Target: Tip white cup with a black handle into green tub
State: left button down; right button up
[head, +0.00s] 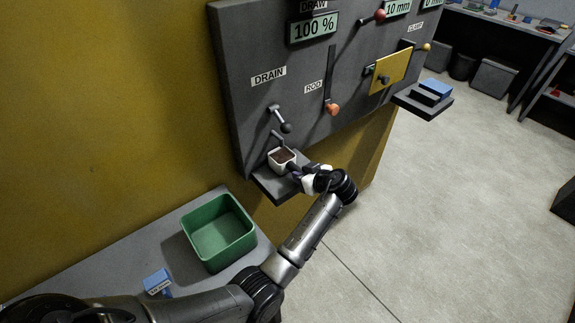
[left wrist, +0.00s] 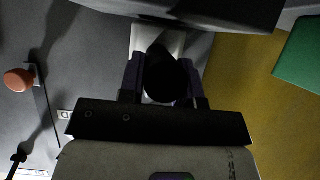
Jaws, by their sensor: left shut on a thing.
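The white cup (head: 275,164) stands upright on a small dark shelf under the drain spout, with brown contents showing inside. My left gripper (head: 295,172) reaches it from the right and is shut on its black handle. In the left wrist view the black handle (left wrist: 162,75) sits between the fingers of the left gripper (left wrist: 163,85), with part of the white cup (left wrist: 150,37) behind it. The green tub (head: 219,232) stands empty on the grey bench, lower left of the cup. A corner of the tub (left wrist: 303,52) shows in the left wrist view. My right gripper is not in view.
The dark shelf (head: 263,183) juts from the grey panel (head: 245,45), which has a drain lever (head: 280,115), a rod with an orange knob (head: 333,108) and a yellow plate (head: 391,70). A blue block (head: 157,282) lies on the bench (head: 175,235) near the tub.

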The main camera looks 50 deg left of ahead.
aim_at(292, 164)
pick_arm(q)
jog(key=shift+r+p, duration=1.1)
jog(key=shift+r, duration=0.65)
jog(key=shift+f, duration=0.1)
jog(key=shift+f+b, duration=1)
jog(key=shift+f, duration=0.2)
jog(key=s+d, duration=0.1)
jog(key=d, duration=1)
jog(key=shift+r, duration=0.1)
dwell(0.3)
